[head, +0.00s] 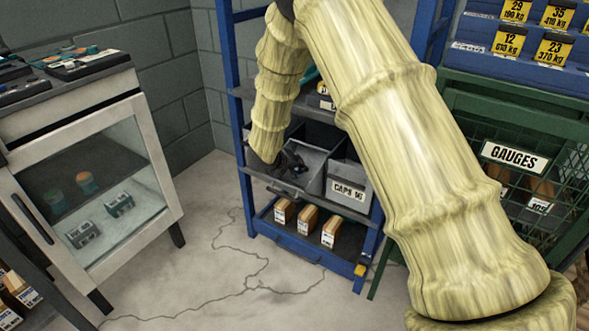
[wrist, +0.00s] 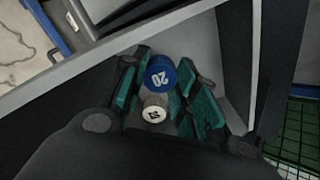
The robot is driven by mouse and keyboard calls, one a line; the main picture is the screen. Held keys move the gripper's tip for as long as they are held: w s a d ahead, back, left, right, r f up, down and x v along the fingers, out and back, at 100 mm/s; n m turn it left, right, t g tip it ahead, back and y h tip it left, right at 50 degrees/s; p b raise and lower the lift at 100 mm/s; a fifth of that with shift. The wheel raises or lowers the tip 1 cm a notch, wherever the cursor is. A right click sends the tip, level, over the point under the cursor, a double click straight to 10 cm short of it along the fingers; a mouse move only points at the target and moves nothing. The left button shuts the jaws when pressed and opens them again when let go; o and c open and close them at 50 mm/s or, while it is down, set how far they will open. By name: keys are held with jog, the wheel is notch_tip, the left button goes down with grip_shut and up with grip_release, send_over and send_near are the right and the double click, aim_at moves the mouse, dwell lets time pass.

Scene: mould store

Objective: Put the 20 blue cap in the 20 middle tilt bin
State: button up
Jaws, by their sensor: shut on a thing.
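The blue cap (wrist: 160,70), marked 20, is between the teal-padded fingers of my gripper (wrist: 166,86), near their tips. My gripper is shut on it. A pale cap (wrist: 155,108) with a dark mark shows just below it in the wrist view, also between the fingers; I cannot tell whether it is touched. In the head view my gripper (head: 290,164) is at a grey tilt bin (head: 313,168) on the middle shelf of the blue rack. I cannot read a label on this bin; my arm hides part of the rack.
To the right is a grey bin (head: 348,185) labelled CAPS 16. Small boxes (head: 307,219) stand on the shelf below. A blue rack post (head: 236,100) is close on the left. A white glass-fronted cabinet (head: 95,165) stands far left; cracked floor between is clear. A green GAUGES cage (head: 520,180) is right.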

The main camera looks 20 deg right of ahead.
jog(key=shift+x, duration=0.8)
jog(key=shift+d, duration=0.1)
jog(key=o, duration=0.8)
